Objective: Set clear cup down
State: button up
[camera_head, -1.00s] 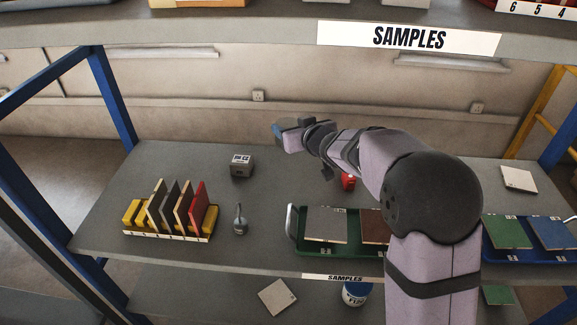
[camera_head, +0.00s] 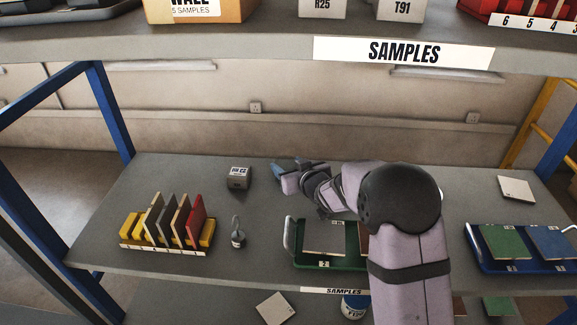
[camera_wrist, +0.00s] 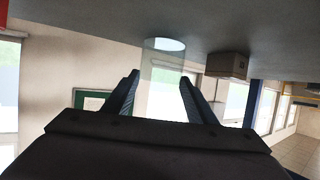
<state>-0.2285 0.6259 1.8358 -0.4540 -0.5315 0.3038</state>
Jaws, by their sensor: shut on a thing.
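The clear cup (camera_wrist: 162,68) is see-through with a pale, bright oval end. In the wrist view it sits between the two dark fingers of my gripper (camera_wrist: 160,80), which are closed on its sides. That view is turned over, with the grey shelf surface at the top. The cup's oval end overlaps the shelf there; I cannot tell whether it touches. In the head view my gripper (camera_head: 284,177) is low over the back of the middle shelf (camera_head: 200,265), and I cannot make out the cup.
A grey labelled block (camera_head: 238,177) stands left of my gripper and also shows in the wrist view (camera_wrist: 229,66). A small weight (camera_head: 238,238), a tile rack (camera_head: 165,222) and a green tray (camera_head: 325,262) are nearer the front. A blue tray (camera_head: 525,250) is at right.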

jog(key=shift+f, duration=0.2)
jog(key=shift+f, duration=0.1)
jog(key=shift+f, duration=0.15)
jog(key=o, duration=1.1)
jog(key=shift+r, duration=0.25)
jog(key=b+v, duration=0.2)
jog(key=v, duration=1)
jog(key=shift+d+f+b, duration=0.1)
jog(key=shift+b, duration=0.3)
